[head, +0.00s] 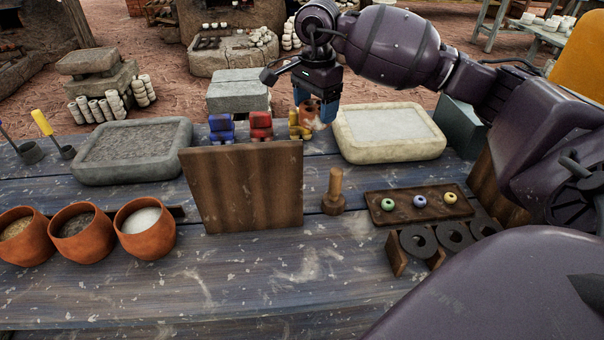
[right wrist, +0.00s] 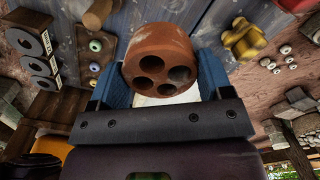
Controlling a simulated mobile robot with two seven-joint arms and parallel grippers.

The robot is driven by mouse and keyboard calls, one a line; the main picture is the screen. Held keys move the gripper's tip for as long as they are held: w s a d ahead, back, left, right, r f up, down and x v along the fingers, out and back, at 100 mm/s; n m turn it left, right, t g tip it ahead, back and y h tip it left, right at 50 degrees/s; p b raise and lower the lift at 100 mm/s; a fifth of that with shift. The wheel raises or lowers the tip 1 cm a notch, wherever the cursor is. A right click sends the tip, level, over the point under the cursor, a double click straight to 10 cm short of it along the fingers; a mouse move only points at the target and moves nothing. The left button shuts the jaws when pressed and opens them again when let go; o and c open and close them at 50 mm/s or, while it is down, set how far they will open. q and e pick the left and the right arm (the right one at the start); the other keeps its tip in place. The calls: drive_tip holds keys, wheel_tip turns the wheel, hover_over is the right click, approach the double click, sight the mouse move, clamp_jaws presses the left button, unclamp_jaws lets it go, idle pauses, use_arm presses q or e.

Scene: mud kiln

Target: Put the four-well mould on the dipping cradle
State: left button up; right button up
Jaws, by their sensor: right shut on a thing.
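My right gripper (head: 317,108) is shut on the four-well mould (head: 308,120), a terracotta cylinder, and holds it at the back of the table. In the right wrist view the mould (right wrist: 160,68) sits between the blue fingers, its face with the round wells towards the camera. A blue (head: 221,127), a red (head: 261,126) and a yellow (head: 297,124) small block-like piece stand behind the upright wooden board (head: 242,187). The yellow one is partly hidden by the mould. I cannot tell which piece is the dipping cradle. My left gripper is not in view.
A pale stone basin (head: 389,133) lies right of the mould, a grey basin (head: 130,153) at left. A wooden peg (head: 334,192), a bead tray (head: 413,216) and black rings (head: 453,233) are nearer. Three clay bowls (head: 145,230) stand front left. The front middle is clear.

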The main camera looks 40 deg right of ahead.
wheel_tip(320, 180, down, 12)
drive_tip(key=shift+f+b, duration=0.2)
drive_tip(key=shift+b, duration=0.5)
drive_tip(key=shift+f, duration=0.4)
wheel_tip(320, 180, down, 4)
drive_tip(key=shift+r+b, duration=0.15)
drive_tip(key=shift+b, duration=0.15)
drive_tip(key=shift+f, duration=0.3)
drive_tip(key=shift+r, duration=0.1)
drive_tip(key=o, duration=0.6)
drive_tip(key=shift+f, duration=0.25)
drive_tip(key=o, duration=0.5)
drive_tip(key=shift+c, duration=0.2)
